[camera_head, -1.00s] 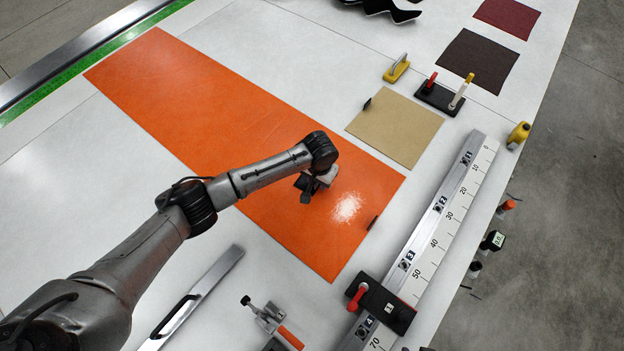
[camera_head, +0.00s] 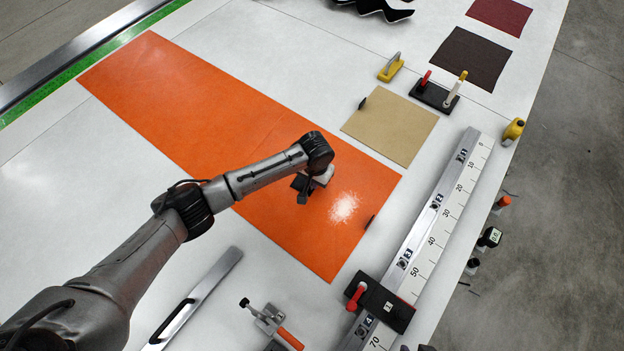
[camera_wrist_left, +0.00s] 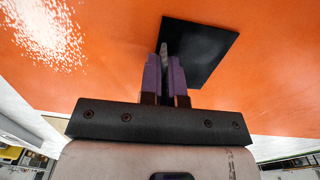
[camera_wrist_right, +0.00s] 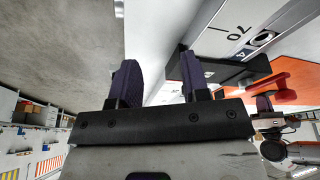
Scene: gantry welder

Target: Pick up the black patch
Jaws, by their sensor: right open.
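The black patch (camera_wrist_left: 212,52) is a flat dark square with a thin grey upright tab, seen against the orange sheet in the left wrist view. In the head view it shows as a small dark shape (camera_head: 298,182) partly hidden by my left gripper (camera_head: 304,196). The fingers of my left gripper (camera_wrist_left: 166,72) are close together on both sides of the grey tab. I cannot tell whether the patch touches the sheet. My right gripper (camera_wrist_right: 160,80) is open and empty in the right wrist view, beside the ruler rail.
The orange sheet (camera_head: 180,110) lies on the white table. A tan sheet (camera_head: 395,125), a dark brown square (camera_head: 470,60) and a dark red square (camera_head: 500,14) lie toward the upper right. The ruler rail (camera_head: 440,215) with a black, red-handled clamp (camera_head: 384,303) runs along the right edge.

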